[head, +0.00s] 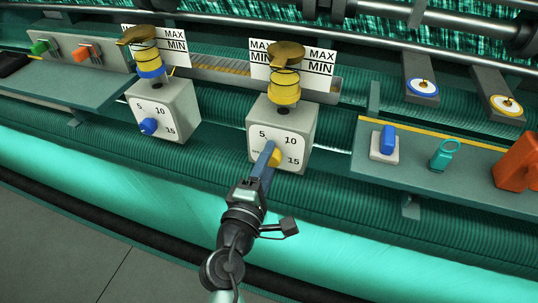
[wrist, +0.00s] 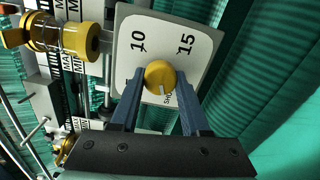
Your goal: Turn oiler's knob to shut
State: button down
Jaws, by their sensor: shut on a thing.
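The right oiler is a grey box (head: 294,123) with a yellow-banded glass cup (head: 284,90) on top. Its white dial face reads 5, 10 and 15, with a small, partly hidden word at lower left. My gripper (head: 268,156) is shut on its yellow knob (head: 275,158). In the wrist view the blue fingers of my gripper (wrist: 160,76) lie on either side of the round yellow knob (wrist: 160,72). The knob's white mark points down in that view, towards the partly hidden "SHUT" lettering.
A second oiler (head: 178,108) with a blue knob (head: 149,126) stands to the left. A shelf (head: 445,185) at right holds a blue switch (head: 388,140), a teal ring piece (head: 443,153) and an orange block (head: 518,163).

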jog(key=shift+n, duration=0.5)
jog(key=shift+c, duration=1.9)
grip_release()
jog(key=shift+s, duration=0.15)
jog(key=b+v, duration=0.2)
jog(key=v, duration=1)
jog(key=shift+s+a, duration=0.2)
jog(key=shift+s, duration=0.15)
